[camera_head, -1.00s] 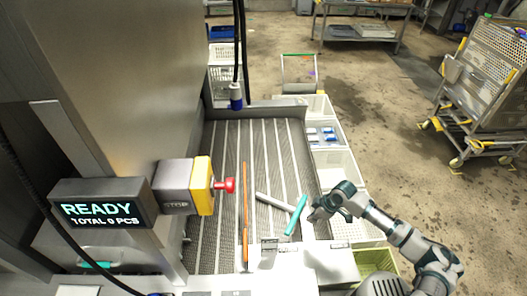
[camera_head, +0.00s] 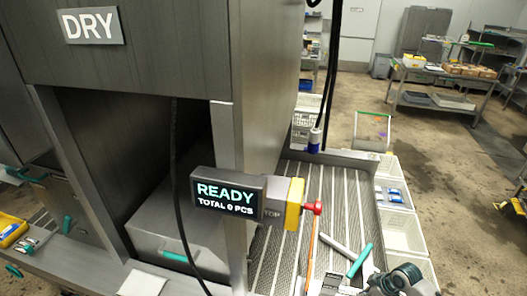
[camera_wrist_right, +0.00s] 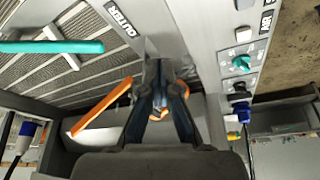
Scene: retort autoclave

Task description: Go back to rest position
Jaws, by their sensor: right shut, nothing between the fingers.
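My right gripper (camera_wrist_right: 162,65) is in the middle of the right wrist view. Its dark fingers are together with nothing held between them. In the head view only part of my right arm and gripper (camera_head: 372,285) shows at the bottom edge, beside the slatted rack bed. A teal-handled tool (camera_head: 360,260) lies on the slatted bed close to my right gripper; it also shows in the right wrist view (camera_wrist_right: 50,46). An orange stick (camera_wrist_right: 100,106) lies near the fingers. My left gripper is not in view.
The READY display (camera_head: 228,195) and red stop button (camera_head: 312,208) stick out in front of the machine. White bins (camera_head: 402,230) line the right of the slatted bed (camera_head: 290,230). A control panel with a green knob (camera_wrist_right: 241,62) sits right of my gripper.

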